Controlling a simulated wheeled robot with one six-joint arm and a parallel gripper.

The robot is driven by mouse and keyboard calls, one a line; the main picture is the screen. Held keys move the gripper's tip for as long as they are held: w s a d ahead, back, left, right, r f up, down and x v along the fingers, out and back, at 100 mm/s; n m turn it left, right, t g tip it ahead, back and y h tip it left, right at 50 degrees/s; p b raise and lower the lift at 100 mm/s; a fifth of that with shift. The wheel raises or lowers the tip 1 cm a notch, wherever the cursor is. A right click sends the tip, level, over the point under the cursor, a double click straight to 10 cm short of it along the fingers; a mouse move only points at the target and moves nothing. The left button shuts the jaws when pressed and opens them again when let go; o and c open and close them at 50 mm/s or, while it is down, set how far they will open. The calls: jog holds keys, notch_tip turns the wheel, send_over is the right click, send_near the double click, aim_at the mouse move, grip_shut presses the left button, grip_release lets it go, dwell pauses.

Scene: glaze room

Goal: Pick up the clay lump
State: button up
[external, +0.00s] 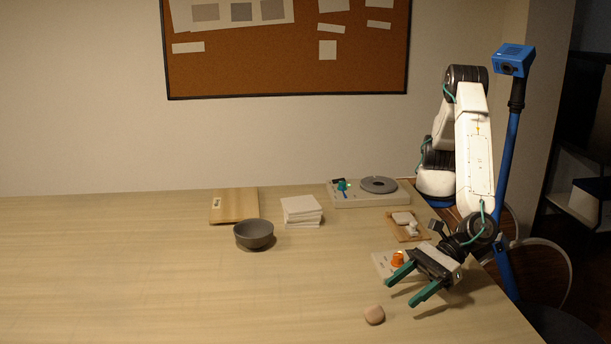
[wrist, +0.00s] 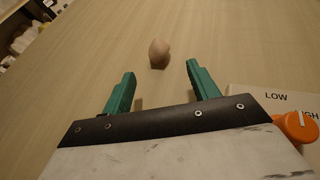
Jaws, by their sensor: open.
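The clay lump (external: 374,315) is a small, rounded, pinkish-brown piece lying on the table near its front right. In the wrist view the clay lump (wrist: 159,53) lies ahead of the fingertips, roughly midway between them. My gripper (external: 402,286) is open and empty, with two green fingers apart above the table. It is up and to the right of the lump in the external view and does not touch it. The gripper's fingers (wrist: 160,72) also show in the wrist view with bare table between them.
A white box with an orange knob (external: 397,259) sits close beside my gripper; its knob (wrist: 297,127) shows in the wrist view. Farther back are a grey bowl (external: 254,234), white tiles (external: 302,212), a wooden board (external: 234,206) and a turntable device (external: 369,192). The left table is clear.

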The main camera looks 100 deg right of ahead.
aim_at(381, 308)
jog(key=x, duration=0.7)
jog(key=shift+w+a, duration=0.25)
jog(key=shift+a, duration=0.05)
jog(key=c, duration=1.1)
